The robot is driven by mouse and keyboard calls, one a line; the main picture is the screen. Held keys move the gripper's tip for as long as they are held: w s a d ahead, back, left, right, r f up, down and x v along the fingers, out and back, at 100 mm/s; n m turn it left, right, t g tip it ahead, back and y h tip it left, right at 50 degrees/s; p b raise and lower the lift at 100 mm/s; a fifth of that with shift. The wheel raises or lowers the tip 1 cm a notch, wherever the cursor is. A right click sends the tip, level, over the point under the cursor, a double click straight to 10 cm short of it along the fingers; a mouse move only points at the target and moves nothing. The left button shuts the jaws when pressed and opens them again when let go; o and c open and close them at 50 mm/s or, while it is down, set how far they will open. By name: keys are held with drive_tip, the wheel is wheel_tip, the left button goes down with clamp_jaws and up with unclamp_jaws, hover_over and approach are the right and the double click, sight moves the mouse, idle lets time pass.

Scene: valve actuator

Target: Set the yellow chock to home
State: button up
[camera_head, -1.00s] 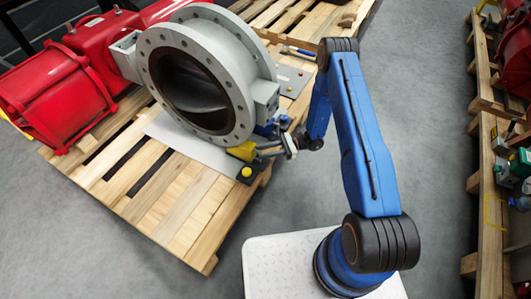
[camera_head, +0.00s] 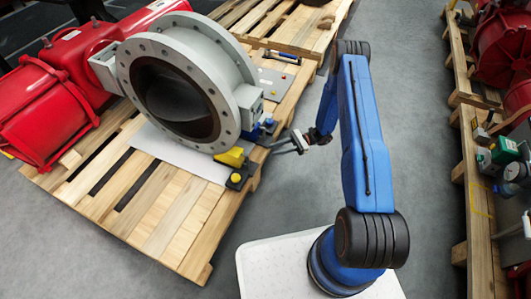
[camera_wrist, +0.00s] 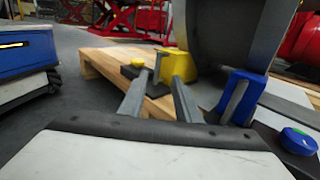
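The yellow chock (camera_head: 230,157) sits on the pallet at the lower front rim of the big grey flanged valve (camera_head: 188,85). It lies beside a dark block with a yellow knob (camera_head: 236,178). In the wrist view the chock (camera_wrist: 178,64) stands beyond my fingertips, right of the dark block (camera_wrist: 140,72). My gripper (camera_head: 276,146) is open and empty, to the right of the chock and apart from it. In the wrist view, its two fingers (camera_wrist: 161,77) are spread. I see no clearly marked home spot.
A blue chock-like part (camera_head: 266,128) stands at the valve's right side; it also shows in the wrist view (camera_wrist: 237,96). A grey plate with buttons (camera_head: 275,84) and a hammer (camera_head: 281,55) lie behind. Red actuator (camera_head: 45,110) is left.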

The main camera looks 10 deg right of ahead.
drive_tip(key=shift+w+d, duration=0.2)
drive_tip(key=shift+d, duration=1.05)
drive_tip(key=shift+w+d, duration=0.2)
drive_tip(key=shift+d, duration=1)
drive_tip(key=shift+r, duration=0.1)
drive_tip(key=s+a+r+n+g+h, duration=0.1)
drive_tip(key=s+r+n+h, duration=0.2)
drive_tip(key=r, duration=0.9)
drive_tip(key=s+r+n+h, duration=0.3)
drive_tip(key=r, duration=0.8)
drive_tip(key=s+a+r+n+g+h, duration=0.1)
drive_tip(key=s+r+n+h, duration=0.2)
drive_tip(key=r, duration=0.9)
drive_tip(key=s+d+r+n+t+h, duration=0.1)
drive_tip(key=s+r+n+t+h, duration=0.1)
drive_tip(key=s+r, duration=0.4)
drive_tip(key=s+d+r+n+t+h, duration=0.2)
drive_tip(key=s+r+t+h, duration=0.2)
drive_tip(key=s, duration=0.8)
drive_tip(key=s+d+r+n+t+h, duration=0.2)
drive_tip(key=s+r+n+t, duration=0.1)
drive_tip(key=s+r, duration=0.5)
drive_tip(key=shift+s+t+h, duration=0.3)
drive_tip(key=shift+s+h, duration=0.1)
drive_tip(key=shift+s, duration=0.1)
